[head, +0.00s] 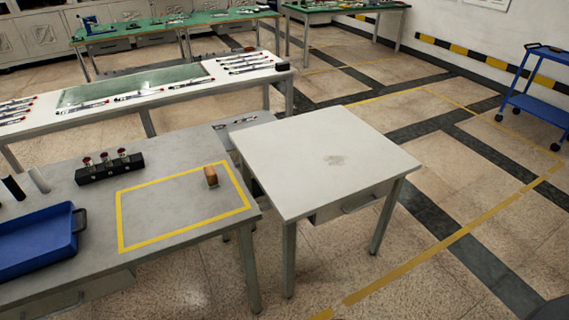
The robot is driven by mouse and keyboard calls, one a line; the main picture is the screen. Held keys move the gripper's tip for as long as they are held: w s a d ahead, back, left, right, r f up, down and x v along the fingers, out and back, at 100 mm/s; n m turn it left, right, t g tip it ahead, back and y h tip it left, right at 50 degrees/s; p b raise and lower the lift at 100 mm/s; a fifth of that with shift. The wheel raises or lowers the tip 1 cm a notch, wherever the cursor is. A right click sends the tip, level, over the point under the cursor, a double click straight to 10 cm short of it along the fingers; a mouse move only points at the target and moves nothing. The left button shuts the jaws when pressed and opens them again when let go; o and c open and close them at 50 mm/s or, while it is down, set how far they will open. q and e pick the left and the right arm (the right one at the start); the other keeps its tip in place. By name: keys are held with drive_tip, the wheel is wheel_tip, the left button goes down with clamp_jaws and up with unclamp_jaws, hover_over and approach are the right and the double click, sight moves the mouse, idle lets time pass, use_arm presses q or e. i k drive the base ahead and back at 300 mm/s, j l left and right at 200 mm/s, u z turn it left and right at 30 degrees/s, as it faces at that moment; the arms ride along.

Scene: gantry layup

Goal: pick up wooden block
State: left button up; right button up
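The wooden block (211,177) is a small brown piece on the grey table (165,250). It stands inside a yellow taped rectangle (184,204), towards its right side. Nothing touches the block. Neither of my grippers shows in the head view.
A blue tray (78,243) and a black holder with several red-topped items (110,170) stand left of the rectangle. A white table (325,150) with a clear top stands close to the right. A long bench with tools (150,98) is behind. Open floor (440,225) lies right.

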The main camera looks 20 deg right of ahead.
sight(211, 176)
drive_tip(key=i+l+u, duration=0.1)
drive_tip(key=l, duration=0.4)
drive_tip(key=i+l, duration=0.2)
drive_tip(key=l, duration=0.35)
drive_tip(key=i+l+u, duration=0.15)
drive_tip(key=l, duration=0.35)
drive_tip(key=i+l, duration=0.1)
drive_tip(key=l, duration=0.45)
drive_tip(key=i+l+u, duration=0.15)
drive_tip(key=l, duration=0.9)
drive_tip(key=i+u, duration=0.05)
